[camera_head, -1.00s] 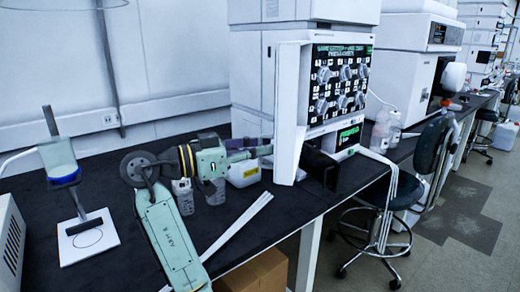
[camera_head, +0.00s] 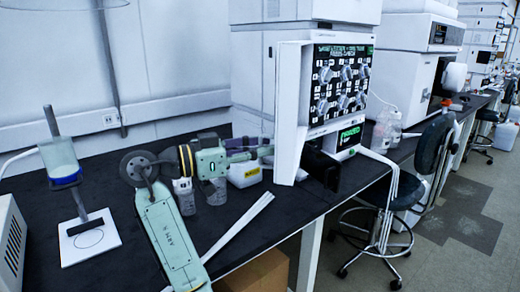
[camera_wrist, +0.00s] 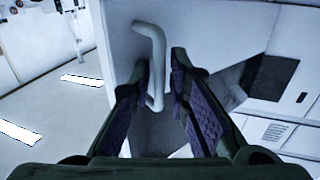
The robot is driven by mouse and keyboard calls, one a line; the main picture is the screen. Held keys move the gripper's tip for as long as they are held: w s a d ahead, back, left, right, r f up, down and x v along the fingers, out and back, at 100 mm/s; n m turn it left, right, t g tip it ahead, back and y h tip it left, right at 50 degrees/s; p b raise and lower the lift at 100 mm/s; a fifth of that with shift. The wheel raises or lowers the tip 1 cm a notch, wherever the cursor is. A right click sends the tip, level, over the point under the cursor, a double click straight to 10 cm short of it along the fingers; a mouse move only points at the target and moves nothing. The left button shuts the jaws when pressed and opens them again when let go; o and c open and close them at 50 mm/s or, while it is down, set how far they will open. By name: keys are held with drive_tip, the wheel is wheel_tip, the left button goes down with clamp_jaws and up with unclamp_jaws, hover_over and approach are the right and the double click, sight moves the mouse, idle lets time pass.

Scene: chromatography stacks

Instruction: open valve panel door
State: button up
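The valve panel door (camera_head: 291,112) is a white panel standing swung out on the left side of the instrument. The valve panel (camera_head: 341,85), with several grey knobs, is exposed beside it. In the wrist view the door's white face (camera_wrist: 205,30) fills the upper middle, with a pale bent bar handle (camera_wrist: 158,60) on it. My gripper (camera_wrist: 161,72) is open, its purple-padded fingers on either side of the handle, with a gap showing on the right. In the head view my gripper (camera_head: 262,147) is at the door's left face; its fingertips are hard to make out.
Small bottles (camera_head: 185,196) and a white container with a yellow label (camera_head: 244,174) stand on the black bench beneath my arm. A stand with a blue-based vessel (camera_head: 64,165) is at left. A black stool (camera_head: 400,190) stands before the bench at right.

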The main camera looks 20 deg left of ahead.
drive_tip(key=v, duration=1.2)
